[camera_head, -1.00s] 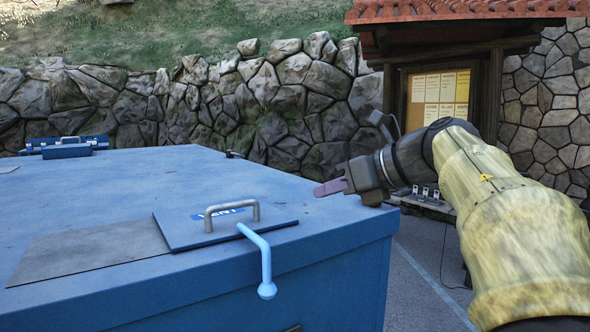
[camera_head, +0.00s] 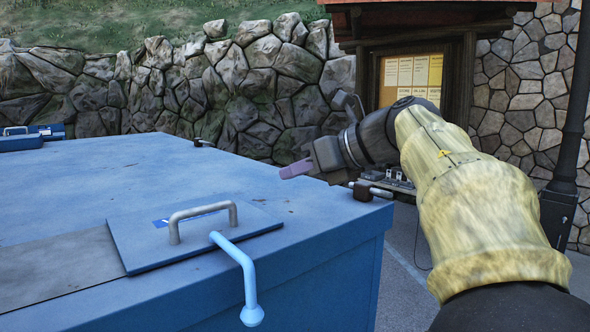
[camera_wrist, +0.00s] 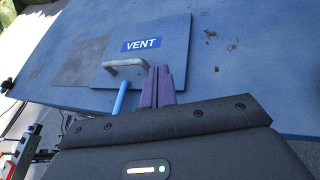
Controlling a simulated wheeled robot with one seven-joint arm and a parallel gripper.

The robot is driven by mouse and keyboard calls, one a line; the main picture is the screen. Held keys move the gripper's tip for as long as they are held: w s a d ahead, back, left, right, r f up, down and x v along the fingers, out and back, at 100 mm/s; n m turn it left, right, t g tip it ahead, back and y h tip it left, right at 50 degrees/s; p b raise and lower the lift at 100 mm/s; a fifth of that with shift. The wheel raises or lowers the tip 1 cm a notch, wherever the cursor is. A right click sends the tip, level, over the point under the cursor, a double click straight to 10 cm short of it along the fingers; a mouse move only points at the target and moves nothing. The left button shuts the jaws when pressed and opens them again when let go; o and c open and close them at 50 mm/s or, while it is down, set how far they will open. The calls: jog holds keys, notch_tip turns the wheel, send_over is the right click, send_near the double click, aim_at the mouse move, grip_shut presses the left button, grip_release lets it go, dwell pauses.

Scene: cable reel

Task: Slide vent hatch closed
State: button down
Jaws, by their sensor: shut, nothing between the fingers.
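The vent hatch (camera_head: 140,254) is a flat blue plate with a grey bar handle (camera_head: 203,216), lying on top of the big blue box. A grey patch (camera_head: 55,274) lies along its left side. A light blue bent rod (camera_head: 243,273) sits at the hatch's front edge and hangs over the box's side. In the wrist view the hatch (camera_wrist: 175,60) shows its VENT label (camera_wrist: 141,44) and handle (camera_wrist: 126,65). My gripper (camera_head: 283,174) is shut and empty, above the box top, to the right of and beyond the handle. Its purple fingertips (camera_wrist: 161,72) also show in the wrist view.
The blue box (camera_head: 330,265) has its right edge under my gripper. A dark latch with a grey pin (camera_head: 372,190) sits at its right corner. A stone wall (camera_head: 230,85) and a notice board (camera_head: 412,78) stand behind. The box top's middle is bare.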

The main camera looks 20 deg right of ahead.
aim_at(251, 217)
jog(key=shift+f+b+x, duration=0.2)
jog(key=shift+b+x, duration=0.15)
jog(key=shift+x, duration=0.8)
jog(key=shift+f+b+x, duration=0.25)
jog(key=shift+b+x, duration=0.1)
jog(key=shift+x, duration=0.8)
jog(key=shift+w+a+f+b, duration=0.2)
jog(key=shift+w+f+b, duration=0.15)
jog(key=shift+w+f, duration=0.3)
jog(key=shift+s+f+b+x, duration=0.1)
jog(key=shift+f+b+x, duration=0.15)
jog(key=shift+x, duration=0.75)
jog(key=shift+s+f+b+x, duration=0.1)
jog(key=shift+f+b+x, duration=0.1)
jog(key=shift+x, duration=0.8)
jog(key=shift+s+f+b+x, duration=0.15)
jog(key=shift+b+x, duration=0.1)
jog(key=shift+x, duration=0.75)
